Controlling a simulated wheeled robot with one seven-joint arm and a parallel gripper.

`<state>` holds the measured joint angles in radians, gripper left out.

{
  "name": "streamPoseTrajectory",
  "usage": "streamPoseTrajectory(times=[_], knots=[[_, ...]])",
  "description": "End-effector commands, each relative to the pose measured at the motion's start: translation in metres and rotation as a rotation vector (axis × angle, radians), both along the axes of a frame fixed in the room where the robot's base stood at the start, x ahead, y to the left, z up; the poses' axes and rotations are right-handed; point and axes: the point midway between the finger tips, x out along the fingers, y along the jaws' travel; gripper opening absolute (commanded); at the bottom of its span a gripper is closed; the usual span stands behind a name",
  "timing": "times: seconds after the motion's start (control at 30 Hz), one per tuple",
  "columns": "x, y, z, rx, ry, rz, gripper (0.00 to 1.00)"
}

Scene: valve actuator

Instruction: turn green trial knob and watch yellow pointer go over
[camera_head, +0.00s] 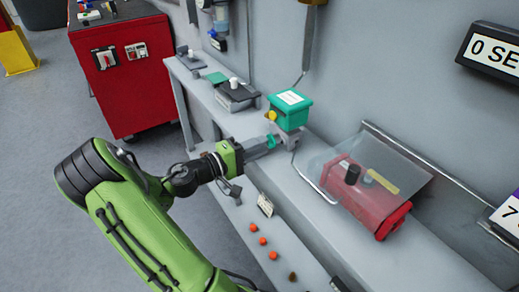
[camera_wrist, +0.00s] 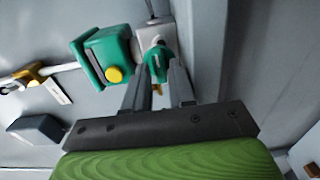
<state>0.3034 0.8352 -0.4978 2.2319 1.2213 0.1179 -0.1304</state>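The green knob (camera_head: 272,141) sits at the front of a small grey valve block (camera_wrist: 155,35) beneath a green box with a round yellow button (camera_head: 271,115). My gripper (camera_head: 265,146) reaches it from the left in the head view. In the wrist view, the green knob (camera_wrist: 157,66) is between the two fingertips of my gripper (camera_wrist: 158,72), one on each side. I cannot tell whether both fingers press on it. A yellow bar (camera_head: 382,181), perhaps the pointer, lies on a red housing (camera_head: 366,200) under a clear tilted cover.
The grey bench (camera_head: 225,116) runs along the wall, with a bent metal pipe (camera_head: 314,184) between the green box and the red housing. Several orange buttons (camera_head: 262,241) line the front ledge. A red cabinet (camera_head: 130,85) stands at the back left. Open floor lies left of the bench.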

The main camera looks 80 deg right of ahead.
Motion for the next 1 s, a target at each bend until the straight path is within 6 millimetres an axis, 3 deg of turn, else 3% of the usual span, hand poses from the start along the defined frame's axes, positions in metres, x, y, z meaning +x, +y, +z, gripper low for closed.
streamPoseTrajectory(times=[0.33, 0.5, 1.0], knots=[[-0.0058, -0.0067, 0.0006, 0.000, 0.000, 0.001, 0.24], [-0.0057, -0.0067, 0.0006, 0.000, 0.000, 0.001, 0.00], [-0.0053, -0.0065, 0.0032, 0.058, 0.065, 0.001, 0.00]])
